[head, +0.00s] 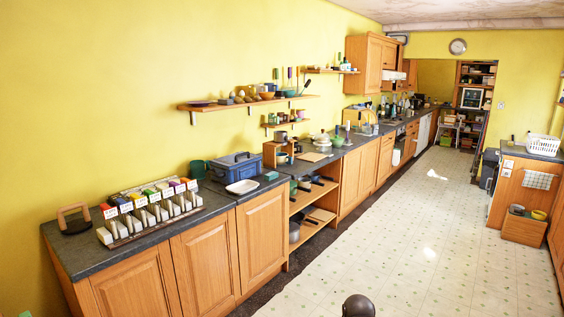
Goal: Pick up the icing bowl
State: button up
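I cannot tell which vessel is the icing bowl. Several small bowls stand on the upper wall shelf, among them an orange-brown bowl (267,95). A light green bowl (338,141) stands on the long counter beyond the open shelves. A yellow bowl (539,214) sits at the low wooden box on the right. All are small and far off in the head view. My gripper is not in view; a dark rounded part at the bottom edge may be mine.
The dark counter (160,232) along the left wall holds a rack of labelled dispensers (150,212), a blue box (236,166) and a white tray (242,187). Open shelves (318,205) hold pots. The pale vinyl floor (410,230) is clear. A cabinet with a white basket (543,145) stands right.

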aim_at(283, 160)
jog(key=z, duration=0.4)
jog(key=i, duration=1.25)
jog(key=z, duration=0.7)
jog(key=i, duration=3.05)
jog(key=u, duration=0.85)
jog(key=i, duration=0.75)
jog(key=u, duration=0.6)
jog(key=i, duration=0.7)
jog(key=u, duration=0.25)
